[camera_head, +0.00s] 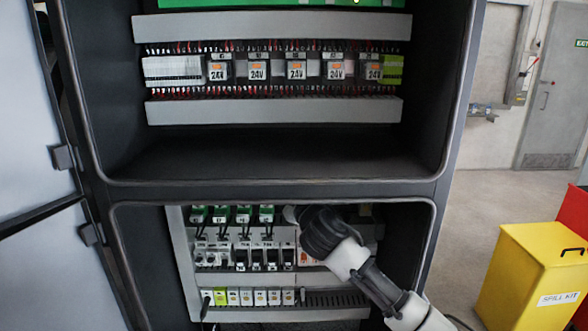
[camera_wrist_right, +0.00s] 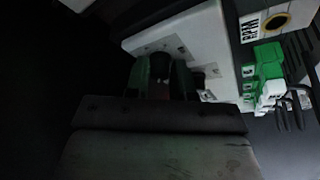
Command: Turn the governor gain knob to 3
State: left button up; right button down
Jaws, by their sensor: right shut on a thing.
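In the right wrist view, my right gripper (camera_wrist_right: 163,82) is shut on a small dark knob (camera_wrist_right: 160,65) on the face of a light grey module (camera_wrist_right: 195,35). The fingers cover most of the knob. Its pointer and scale cannot be read, and no governor gain label is legible. A second small dark part (camera_wrist_right: 198,80) sits just right of the fingers. In the head view, my right arm reaches into the lower cabinet bay from the lower right; the wrist hides the fingertips and knob. My left gripper is in neither view.
An RPM-marked part (camera_wrist_right: 265,24) and green connectors (camera_wrist_right: 265,70) lie close right of the gripper. The lower bay holds rows of terminals and breakers (camera_head: 243,257). The bay's frame (camera_head: 435,225) surrounds the arm. A yellow spill kit box (camera_head: 530,280) stands at right.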

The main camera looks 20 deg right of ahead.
jog(key=shift+n+p, duration=0.35)
jog(key=shift+n, duration=0.05)
jog(key=c, duration=1)
grip_release()
jog(key=shift+o, duration=0.2)
jog(key=b+v, duration=0.3)
jog(key=v, duration=0.7)
jog(key=shift+s, duration=0.45)
